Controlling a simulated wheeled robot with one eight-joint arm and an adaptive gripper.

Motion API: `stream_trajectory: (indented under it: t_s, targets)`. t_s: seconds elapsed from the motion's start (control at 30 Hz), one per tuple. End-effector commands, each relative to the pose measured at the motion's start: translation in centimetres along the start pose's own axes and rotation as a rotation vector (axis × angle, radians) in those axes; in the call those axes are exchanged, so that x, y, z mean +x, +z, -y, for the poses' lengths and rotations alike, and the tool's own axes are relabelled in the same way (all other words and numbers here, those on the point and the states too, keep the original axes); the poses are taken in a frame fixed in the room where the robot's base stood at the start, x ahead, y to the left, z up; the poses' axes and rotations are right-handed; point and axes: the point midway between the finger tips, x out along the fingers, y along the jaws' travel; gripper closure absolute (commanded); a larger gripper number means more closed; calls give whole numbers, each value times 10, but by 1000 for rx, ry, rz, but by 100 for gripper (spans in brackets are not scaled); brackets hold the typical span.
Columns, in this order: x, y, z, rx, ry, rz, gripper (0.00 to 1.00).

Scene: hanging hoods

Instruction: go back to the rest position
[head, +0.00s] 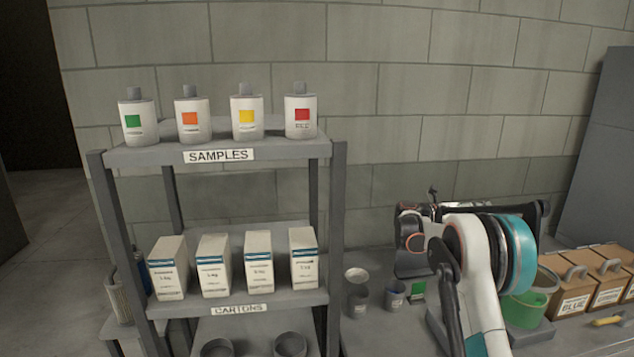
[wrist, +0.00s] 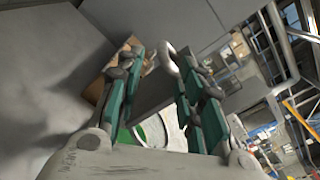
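My arm is folded over the bench at the right of the head view, its white link and teal-ringed joint in front. My gripper shows in the wrist view (wrist: 163,58), its two green-padded fingers spread apart. A pale curved loop shows between or behind the fingertips; I cannot tell its distance. No object is clearly clamped between the pads. In the head view I cannot make out the fingers, as the arm covers that area.
A shelf unit (head: 222,150) holds several sample bottles (head: 247,118) above cartons (head: 259,265). Brown handled boxes (head: 572,298) and a green container (head: 527,306) stand close to my arm at right. Small pots (head: 357,300) are left of it. A grey panel (head: 604,165) bounds the right.

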Motion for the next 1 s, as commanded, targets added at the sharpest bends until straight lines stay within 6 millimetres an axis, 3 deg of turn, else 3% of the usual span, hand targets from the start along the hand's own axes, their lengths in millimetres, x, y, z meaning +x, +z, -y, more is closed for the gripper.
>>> stream_trajectory:
  t_s: [0.2, 0.47, 0.77, 1.0]
  targets:
    - [-29, 12, 39, 268, 127, -106, 65]
    - [-76, 7, 90, 616, 252, -288, 65]
    - [-139, -22, 153, 1008, 331, -550, 65]
    - [-194, -61, 202, 1308, 336, -799, 65]
